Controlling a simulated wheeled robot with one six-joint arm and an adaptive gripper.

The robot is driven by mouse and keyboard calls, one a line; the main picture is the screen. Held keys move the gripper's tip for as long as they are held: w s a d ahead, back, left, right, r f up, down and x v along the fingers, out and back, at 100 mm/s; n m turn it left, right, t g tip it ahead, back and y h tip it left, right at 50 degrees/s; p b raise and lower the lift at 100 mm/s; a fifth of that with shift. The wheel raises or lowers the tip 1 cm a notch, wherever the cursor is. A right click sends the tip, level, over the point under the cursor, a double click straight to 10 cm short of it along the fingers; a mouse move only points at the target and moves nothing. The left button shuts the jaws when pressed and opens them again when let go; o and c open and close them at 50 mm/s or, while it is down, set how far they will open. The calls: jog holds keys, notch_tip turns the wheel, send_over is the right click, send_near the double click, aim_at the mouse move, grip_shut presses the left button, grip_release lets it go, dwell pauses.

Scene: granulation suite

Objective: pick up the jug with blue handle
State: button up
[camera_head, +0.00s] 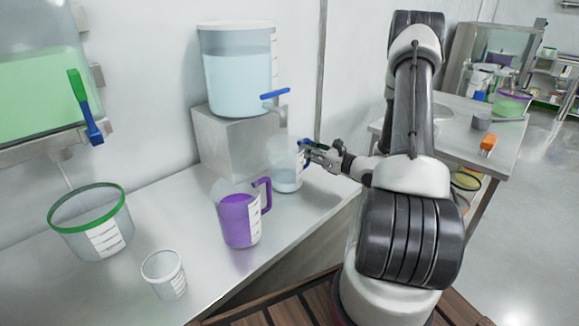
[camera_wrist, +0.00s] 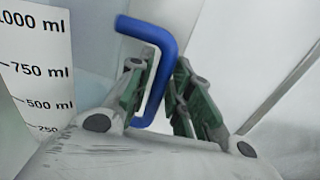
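The jug with the blue handle (camera_head: 286,178) is clear, with some pale liquid low inside. It is upright by the counter's back part, below the blue-levered tap. Whether its base touches the counter is hard to tell. In the wrist view its marked wall (camera_wrist: 40,75) fills the left side, and its blue handle (camera_wrist: 159,75) passes between the green-padded fingers. My gripper (camera_head: 308,153) reaches in from the right. In the wrist view my gripper (camera_wrist: 163,70) has its fingertips drawn close on both sides of the handle, seemingly shut on it.
A purple jug (camera_head: 240,218) stands close in front. A small clear beaker (camera_head: 165,276) and a green-rimmed bucket (camera_head: 62,225) are to the left. A water tank (camera_head: 237,85) with a blue-levered tap (camera_head: 275,95) sits on a metal block (camera_head: 225,140) behind.

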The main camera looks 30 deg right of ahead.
grip_shut()
